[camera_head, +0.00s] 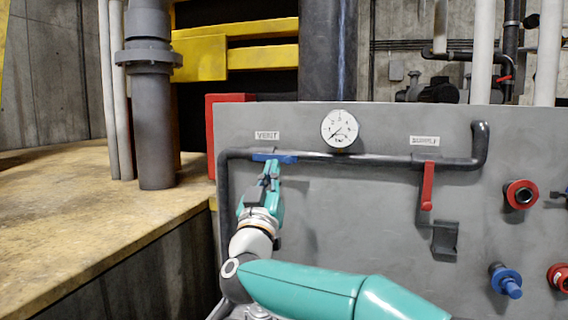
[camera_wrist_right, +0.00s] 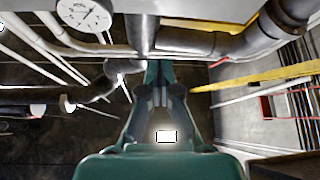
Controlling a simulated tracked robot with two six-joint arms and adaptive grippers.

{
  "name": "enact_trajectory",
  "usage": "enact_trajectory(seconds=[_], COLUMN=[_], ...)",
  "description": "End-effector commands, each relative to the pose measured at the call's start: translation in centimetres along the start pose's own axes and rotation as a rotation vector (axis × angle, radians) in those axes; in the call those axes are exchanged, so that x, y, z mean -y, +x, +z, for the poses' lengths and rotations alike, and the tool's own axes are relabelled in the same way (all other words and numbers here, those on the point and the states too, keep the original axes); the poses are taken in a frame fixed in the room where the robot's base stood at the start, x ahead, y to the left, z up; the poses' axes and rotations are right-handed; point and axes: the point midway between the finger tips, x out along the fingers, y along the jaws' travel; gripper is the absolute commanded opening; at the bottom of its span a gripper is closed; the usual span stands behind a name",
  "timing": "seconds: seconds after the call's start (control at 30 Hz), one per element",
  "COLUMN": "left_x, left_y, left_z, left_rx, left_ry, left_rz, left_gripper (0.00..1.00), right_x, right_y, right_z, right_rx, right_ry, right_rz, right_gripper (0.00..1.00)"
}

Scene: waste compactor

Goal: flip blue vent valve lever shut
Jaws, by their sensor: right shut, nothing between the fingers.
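The blue vent lever (camera_head: 274,157) lies level along the dark pipe, just below the VENT label (camera_head: 267,135). My right gripper (camera_head: 270,166) is shut and empty, pointing up, with its fingertips right under the lever. I cannot tell whether they touch it. In the right wrist view the gripper (camera_wrist_right: 158,66) points up at the pipe (camera_wrist_right: 190,40), and the lever cannot be made out there. My left gripper is in neither view.
A red lever (camera_head: 427,186) hangs down from the pipe at the right. A pressure gauge (camera_head: 339,128) sits above the pipe. A hook bracket (camera_head: 445,240) and red and blue fittings (camera_head: 506,280) stick out of the grey panel (camera_head: 350,230) at the lower right.

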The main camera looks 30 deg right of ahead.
Motion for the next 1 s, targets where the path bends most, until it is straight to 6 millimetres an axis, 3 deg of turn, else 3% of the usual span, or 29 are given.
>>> enact_trajectory(seconds=[0.37,0.87,0.9,1.0], left_x=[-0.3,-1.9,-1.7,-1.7], left_y=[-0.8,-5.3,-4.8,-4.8], left_z=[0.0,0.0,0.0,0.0], left_rx=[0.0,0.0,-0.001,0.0], left_ry=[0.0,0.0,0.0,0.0], left_rz=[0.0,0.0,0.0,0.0], left_gripper=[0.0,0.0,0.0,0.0], right_x=[-0.3,-0.5,-0.3,-0.3], right_y=[1.6,10.7,10.0,9.4], right_z=[0.0,-0.1,1.1,2.3], right_rx=[0.002,0.002,0.006,0.004], right_ry=[-0.004,-0.005,-0.008,-0.007], right_rz=[0.005,0.006,0.003,0.002], right_gripper=[0.0,0.0,0.0,0.0])
